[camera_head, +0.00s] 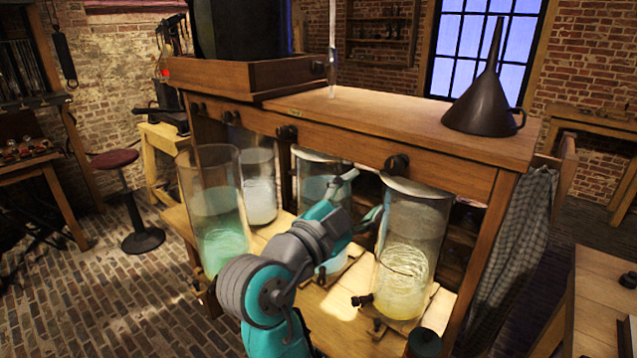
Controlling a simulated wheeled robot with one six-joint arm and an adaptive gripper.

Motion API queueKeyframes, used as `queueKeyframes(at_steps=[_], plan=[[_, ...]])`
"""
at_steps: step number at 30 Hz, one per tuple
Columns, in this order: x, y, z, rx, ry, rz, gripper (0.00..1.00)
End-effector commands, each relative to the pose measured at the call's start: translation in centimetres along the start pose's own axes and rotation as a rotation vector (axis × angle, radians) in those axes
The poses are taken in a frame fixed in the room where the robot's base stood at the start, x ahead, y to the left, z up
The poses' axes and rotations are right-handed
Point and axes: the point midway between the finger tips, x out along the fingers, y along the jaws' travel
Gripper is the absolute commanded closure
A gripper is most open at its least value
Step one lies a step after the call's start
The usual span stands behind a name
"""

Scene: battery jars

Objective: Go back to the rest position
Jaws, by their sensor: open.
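My gripper (359,201) is open and empty at the end of my teal and grey arm. It is in front of a glass jar of pale blue liquid (312,176), which my arm partly hides. To its right stands a glass jar of yellow liquid (408,245) with a pale lid. To its left stand a tall jar of green liquid (214,205) and a jar of whitish liquid (259,185) farther back. I cannot tell whether the gripper touches any jar.
The jars stand on the lower shelf of a wooden bench (420,132). A dark funnel (485,100) rests upside down on its top. A checked cloth (515,255) hangs at the bench's right end. A stool (130,200) stands at left on open brick floor. Another table (603,300) is at right.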

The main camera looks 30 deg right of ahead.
Motion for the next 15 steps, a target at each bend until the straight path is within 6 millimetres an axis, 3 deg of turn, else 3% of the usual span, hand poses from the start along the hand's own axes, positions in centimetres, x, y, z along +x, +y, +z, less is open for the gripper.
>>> queueKeyframes(at_steps=[8, 11, 15], plan=[[0.0, 0.3, 0.6, -0.024, -0.009, -0.016, 0.36], [-0.1, 1.1, 2.1, -0.089, -0.033, -0.059, 0.36], [-0.7, 3.2, 5.7, -0.234, -0.094, -0.164, 0.36]])
